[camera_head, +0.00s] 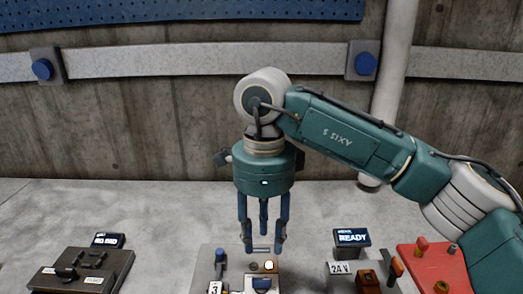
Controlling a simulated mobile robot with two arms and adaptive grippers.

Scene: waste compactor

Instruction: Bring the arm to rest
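My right arm comes in from the right and bends down at the wrist. My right gripper (263,243) points straight down in the middle of the head view, with its blue fingers spread apart. Its fingertips are just above or in front of a grey panel (204,264) marked 3. A thin bluish bar shows between the fingertips; I cannot tell whether it touches them. Nothing else shows between the fingers. My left gripper is not in view.
The panel carries a blue-topped lever (220,256) and a lit round lamp (269,265). A dark box (75,270) and small display (108,240) stand left. A READY display (351,237), a 24 V unit (342,268) and a red panel (430,262) stand right.

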